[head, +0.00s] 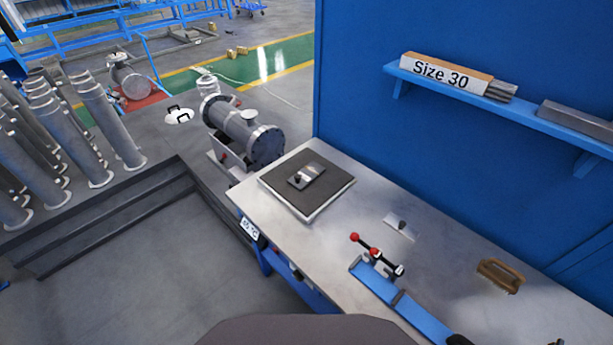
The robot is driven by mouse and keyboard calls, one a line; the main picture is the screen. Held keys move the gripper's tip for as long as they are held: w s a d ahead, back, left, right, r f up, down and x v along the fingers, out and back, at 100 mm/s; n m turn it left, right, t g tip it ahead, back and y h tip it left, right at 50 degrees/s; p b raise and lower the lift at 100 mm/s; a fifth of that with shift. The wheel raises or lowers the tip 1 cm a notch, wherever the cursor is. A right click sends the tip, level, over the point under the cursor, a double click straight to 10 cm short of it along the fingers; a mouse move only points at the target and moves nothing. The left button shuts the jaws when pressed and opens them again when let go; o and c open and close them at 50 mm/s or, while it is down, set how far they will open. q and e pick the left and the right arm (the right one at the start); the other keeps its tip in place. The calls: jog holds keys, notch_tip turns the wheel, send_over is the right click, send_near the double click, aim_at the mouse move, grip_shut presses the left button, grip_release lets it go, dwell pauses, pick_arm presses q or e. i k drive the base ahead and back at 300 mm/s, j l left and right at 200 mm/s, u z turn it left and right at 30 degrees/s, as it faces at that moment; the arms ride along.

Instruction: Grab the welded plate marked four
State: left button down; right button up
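A small metal plate (313,172) with a dark raised part lies on a dark square pad with a pale rim (334,196), at the far end of the metal workbench (262,222). A second small light plate (400,230) with a dark spot lies directly on the bench, right of the pad. No number can be read on either plate, so I cannot tell which is marked four. Neither of my grippers is in view.
A blue fixture (385,292) with red-knobbed levers (364,243) stands at the bench's near edge. A wooden brush (500,275) lies to the right. A blue wall shelf (475,98) holds a "Size 30" box (445,76). Flanged shells (240,130) stand beyond the bench.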

aim_at(312, 171)
jog(key=i+j+z, duration=0.15)
jog(key=j, duration=0.2)
jog(key=i+j+z, duration=0.15)
jog(key=j, duration=0.25)
jog(key=i+j+z, duration=0.15)
jog(key=j, duration=0.2)
jog(key=k, duration=0.05)
